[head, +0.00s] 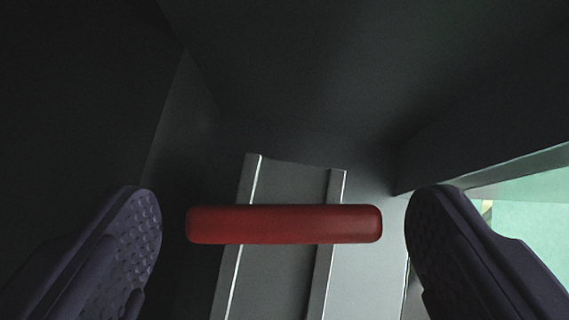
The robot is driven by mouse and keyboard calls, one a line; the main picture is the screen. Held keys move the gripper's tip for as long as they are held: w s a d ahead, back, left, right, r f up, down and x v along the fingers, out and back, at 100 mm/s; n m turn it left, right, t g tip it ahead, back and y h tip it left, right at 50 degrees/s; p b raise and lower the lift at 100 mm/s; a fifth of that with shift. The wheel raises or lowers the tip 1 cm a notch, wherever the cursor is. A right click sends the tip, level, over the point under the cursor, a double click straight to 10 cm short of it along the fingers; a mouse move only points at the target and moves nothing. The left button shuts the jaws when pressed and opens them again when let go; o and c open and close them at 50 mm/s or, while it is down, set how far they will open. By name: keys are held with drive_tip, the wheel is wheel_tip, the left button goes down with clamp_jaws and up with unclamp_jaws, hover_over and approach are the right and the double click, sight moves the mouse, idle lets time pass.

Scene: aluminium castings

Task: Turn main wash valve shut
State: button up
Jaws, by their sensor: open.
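A red bar (284,224), which looks like the valve's handle, lies level across the lower middle of the head view. Its ends are rounded. My gripper (284,232) is open, with one dark textured finger at the left and one at the right. The bar lies between the two fingers, with a gap at each end, the right gap narrower in the picture. No contact shows. The valve body and stem behind the bar are not visible.
A grey channel with two raised, bright-edged rails (285,180) runs behind the bar. Dark walls (320,70) close in above and to the left. A grey ledge (490,172) juts in at the right, with a pale green surface (535,215) beyond it.

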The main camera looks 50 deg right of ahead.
drive_tip(key=shift+w+d+f, duration=0.15)
drive_tip(key=shift+f, duration=0.05)
drive_tip(key=shift+c, duration=0.2)
